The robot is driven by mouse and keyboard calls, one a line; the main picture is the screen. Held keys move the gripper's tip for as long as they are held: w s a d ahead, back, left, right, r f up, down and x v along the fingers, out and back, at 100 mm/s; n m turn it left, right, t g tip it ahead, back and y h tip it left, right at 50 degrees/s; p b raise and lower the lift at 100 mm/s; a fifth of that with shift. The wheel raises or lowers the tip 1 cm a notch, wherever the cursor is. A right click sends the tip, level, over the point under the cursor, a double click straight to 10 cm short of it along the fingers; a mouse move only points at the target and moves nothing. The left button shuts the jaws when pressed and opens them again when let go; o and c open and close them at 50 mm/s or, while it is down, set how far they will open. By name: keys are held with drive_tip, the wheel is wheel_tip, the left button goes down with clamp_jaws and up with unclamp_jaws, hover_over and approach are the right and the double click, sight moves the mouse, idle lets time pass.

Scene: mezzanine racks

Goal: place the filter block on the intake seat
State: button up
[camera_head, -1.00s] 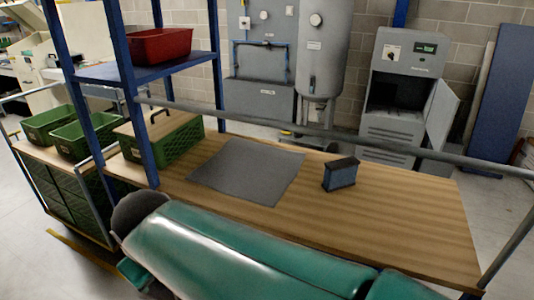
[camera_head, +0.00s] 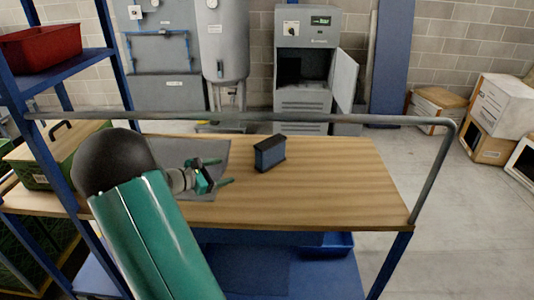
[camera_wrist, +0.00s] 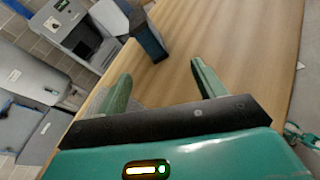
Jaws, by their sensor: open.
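The filter block (camera_head: 270,154), a dark blue block with a black top, stands upright on the wooden bench. It also shows in the wrist view (camera_wrist: 150,40), beyond my fingertips. My gripper (camera_head: 222,172) is open and empty over the bench, left of the block and apart from it. In the wrist view my gripper (camera_wrist: 160,73) has its two green fingers spread, with only bench top between them. A grey cabinet (camera_head: 303,100) behind the bench has an open door and a dark recess (camera_head: 288,70). I cannot tell whether the intake seat is in there.
A grey mat (camera_head: 215,150) lies on the bench, partly behind my arm. A metal rail (camera_head: 330,118) runs above the bench. A blue rack (camera_head: 110,70) with a red bin (camera_head: 40,48) and a green crate (camera_head: 85,140) stand left. The bench's right part is clear.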

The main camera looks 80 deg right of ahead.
sight(259, 159)
drive_tip(key=s+d+f+n+h, duration=0.1)
drive_tip(key=d, duration=0.1)
drive_tip(key=s+d+f+n+h, duration=0.1)
drive_tip(key=d+f, duration=0.1)
drive_tip(key=d, duration=0.1)
drive_tip(key=s+d+f+n+g, duration=0.1)
drive_tip(key=d+n, duration=0.1)
drive_tip(key=d, duration=0.1)
drive_tip(key=shift+s+d+f+h, duration=0.15)
drive_tip(key=shift+s+f+h, duration=0.15)
drive_tip(key=shift+h, duration=0.1)
drive_tip(key=x, duration=0.8)
drive_tip(key=shift+w+d+x, duration=0.1)
drive_tip(key=shift+w+x, duration=0.05)
drive_tip(key=shift+x, duration=1.35)
drive_tip(key=shift+w+d+x, duration=0.1)
drive_tip(key=shift+w+x, duration=0.1)
drive_tip(key=shift+x, duration=1.3)
drive_tip(key=shift+r, duration=0.15)
drive_tip(key=c, duration=1.1)
drive_tip(key=shift+c, duration=0.6)
drive_tip(key=shift+r, duration=0.15)
